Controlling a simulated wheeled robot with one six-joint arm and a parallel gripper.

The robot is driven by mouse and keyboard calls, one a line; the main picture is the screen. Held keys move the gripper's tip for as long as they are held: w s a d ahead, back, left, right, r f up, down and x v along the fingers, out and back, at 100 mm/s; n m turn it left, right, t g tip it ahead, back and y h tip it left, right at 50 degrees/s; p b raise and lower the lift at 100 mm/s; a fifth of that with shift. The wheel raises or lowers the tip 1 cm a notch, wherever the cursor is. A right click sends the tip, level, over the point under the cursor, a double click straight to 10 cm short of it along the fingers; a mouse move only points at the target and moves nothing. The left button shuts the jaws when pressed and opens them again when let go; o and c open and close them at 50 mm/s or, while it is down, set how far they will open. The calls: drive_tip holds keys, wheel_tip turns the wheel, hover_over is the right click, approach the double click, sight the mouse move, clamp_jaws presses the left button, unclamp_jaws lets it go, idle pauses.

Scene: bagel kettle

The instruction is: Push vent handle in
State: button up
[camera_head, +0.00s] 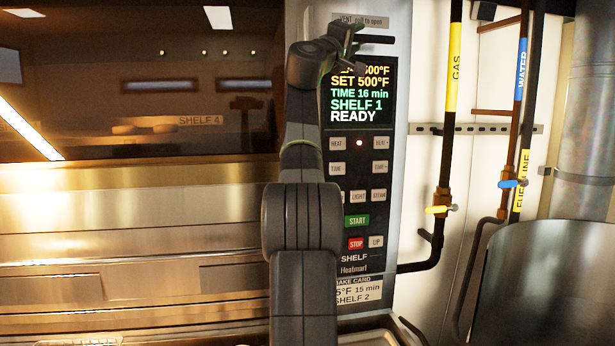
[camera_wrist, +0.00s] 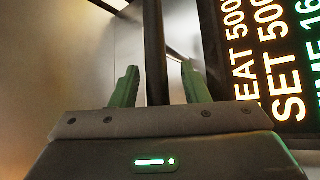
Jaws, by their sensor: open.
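The vent handle (camera_head: 377,39) is a dark horizontal bar at the top of the oven's control panel, under a label reading "pull to open". In the wrist view the handle (camera_wrist: 154,45) looks like a dark bar running up between my fingers. My gripper (camera_head: 350,38) is at the handle's left part in the head view, and my wrist partly covers it. In the wrist view my gripper (camera_wrist: 160,86) is open, with one green finger on each side of the bar. I cannot tell whether either finger touches it, or how far the handle stands out.
The lit display (camera_head: 362,93) is just below the handle, with panel buttons (camera_head: 357,221) further down. The glass oven door (camera_head: 130,80) is at left. A yellow gas pipe (camera_head: 453,60) and a blue water pipe (camera_head: 521,70) run down the wall at right.

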drive_tip(key=shift+w+d+r, duration=0.15)
drive_tip(key=shift+w+d, duration=0.05)
drive_tip(key=shift+s+a, duration=0.1)
idle(0.4)
drive_tip(key=shift+b+v, duration=0.9)
drive_tip(key=shift+v, duration=0.05)
drive_tip(key=b+v, duration=0.8)
drive_tip(key=v, duration=0.4)
drive_tip(key=p+x, duration=1)
drive_tip(key=x, duration=0.4)
drive_tip(key=shift+r+p, duration=0.2)
drive_tip(key=shift+p, duration=0.1)
drive_tip(key=shift+s+d+f+b, duration=0.2)
drive_tip(key=shift+s+f+b, duration=0.05)
drive_tip(key=shift+s+b, duration=0.4)
drive_tip(key=shift+s+r, duration=0.1)
drive_tip(key=shift+s, duration=0.2)
drive_tip(key=shift+w, duration=0.15)
